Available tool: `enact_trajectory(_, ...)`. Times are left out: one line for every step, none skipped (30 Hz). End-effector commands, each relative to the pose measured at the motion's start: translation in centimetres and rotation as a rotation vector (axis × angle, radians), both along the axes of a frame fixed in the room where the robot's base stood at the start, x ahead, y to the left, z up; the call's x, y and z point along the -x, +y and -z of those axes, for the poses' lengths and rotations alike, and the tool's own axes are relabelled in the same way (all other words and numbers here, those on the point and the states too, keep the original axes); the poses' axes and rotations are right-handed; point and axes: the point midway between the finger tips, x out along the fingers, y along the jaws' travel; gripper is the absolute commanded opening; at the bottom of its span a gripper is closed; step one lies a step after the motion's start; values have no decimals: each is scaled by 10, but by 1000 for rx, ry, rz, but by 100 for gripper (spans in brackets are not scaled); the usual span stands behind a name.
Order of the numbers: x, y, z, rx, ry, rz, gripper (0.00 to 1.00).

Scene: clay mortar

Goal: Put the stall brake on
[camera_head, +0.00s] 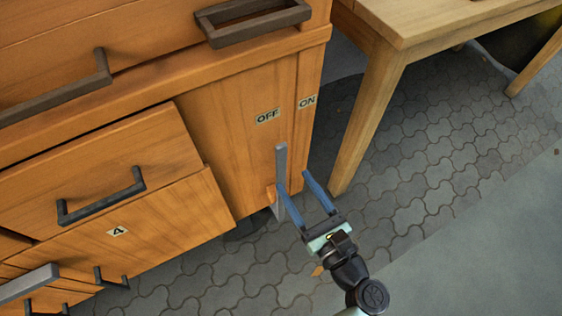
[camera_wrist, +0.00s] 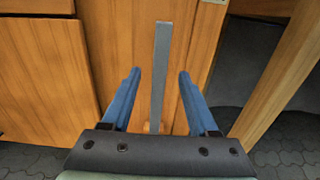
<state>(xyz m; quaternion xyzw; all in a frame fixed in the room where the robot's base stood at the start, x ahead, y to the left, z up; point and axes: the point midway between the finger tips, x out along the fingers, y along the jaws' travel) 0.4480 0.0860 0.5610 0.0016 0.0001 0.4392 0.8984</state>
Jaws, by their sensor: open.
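The stall brake is a grey metal lever (camera_head: 281,169) on the lower side panel of the wooden stall (camera_head: 225,110). It stands nearly upright, with an orange-brown pivot block (camera_head: 271,195) near its lower part. Above it are an OFF label (camera_head: 267,116) and, further right, an ON label (camera_head: 307,101). In the wrist view, the lever (camera_wrist: 162,65) shows between and beyond the open fingers (camera_wrist: 158,75). I cannot tell whether a finger touches it.
A wooden table (camera_head: 400,45) stands to the right, its near leg (camera_head: 365,120) close to my gripper. Drawers with dark handles (camera_head: 100,195) fill the left of the stall. Paved floor (camera_head: 450,150) is open at the lower right.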

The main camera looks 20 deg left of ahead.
Motion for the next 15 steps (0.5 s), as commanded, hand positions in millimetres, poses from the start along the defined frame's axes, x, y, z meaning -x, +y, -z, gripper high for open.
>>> enact_trajectory(-7, 10, 3, 1, -3, -4, 60)
enact_trajectory(-11, 15, 3, 1, -3, -4, 60)
enact_trajectory(-16, 21, 3, 2, -3, -4, 60)
enact_trajectory(-20, 25, 3, 2, -3, -3, 60)
enact_trajectory(-23, 29, 3, 2, -4, -3, 60)
enact_trajectory(-27, 35, 2, 2, -4, -3, 60)
enact_trajectory(-29, 39, 2, 2, -4, -3, 60)
enact_trajectory(-32, 41, 2, 2, -4, -2, 60)
enact_trajectory(-35, 45, 2, 2, -3, -1, 60)
enact_trajectory(-38, 47, 2, 2, -3, 0, 60)
enact_trajectory(-39, 49, 1, 3, -2, 0, 60)
enact_trajectory(-41, 52, 1, 3, -2, -1, 60)
enact_trajectory(-42, 53, 1, 3, -2, -1, 60)
enact_trajectory(-42, 54, 1, 3, -2, -1, 60)
enact_trajectory(-43, 55, 1, 3, -2, 0, 60)
